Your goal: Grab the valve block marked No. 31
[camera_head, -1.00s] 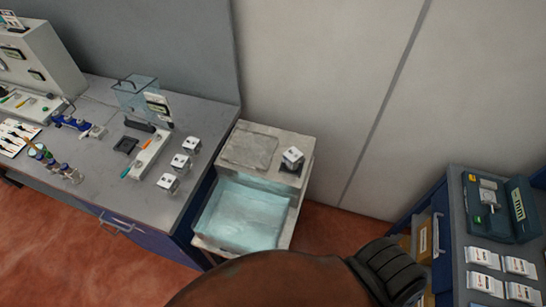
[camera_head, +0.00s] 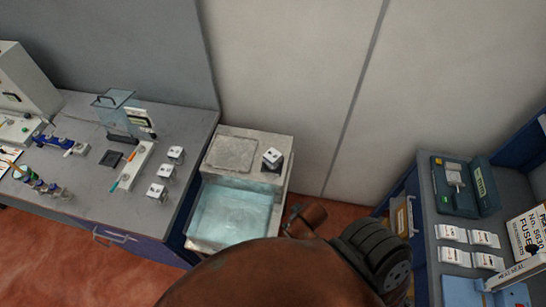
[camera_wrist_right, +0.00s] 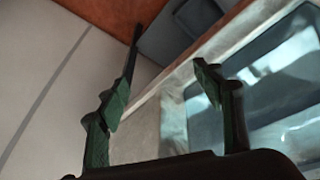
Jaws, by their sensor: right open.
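Three small pale valve blocks stand in a slanting row near the right end of the left bench: the back block (camera_head: 176,155), the middle block (camera_head: 166,172) and the front block (camera_head: 157,192). A similar block (camera_head: 272,157) sits on the back right ledge of the water basin (camera_head: 284,190). Their markings are too small to read, so I cannot tell which is No. 31. In the right wrist view my right gripper (camera_wrist_right: 168,48) is open and empty, with the basin beyond its fingers. My left gripper is out of view.
The left bench (camera_head: 188,120) also carries a clear guard (camera_head: 117,108), a tray with tools (camera_head: 132,166) and bottles. A right bench (camera_head: 425,215) holds a green device (camera_head: 455,188) and several white packets (camera_head: 450,232). A plain wall is behind.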

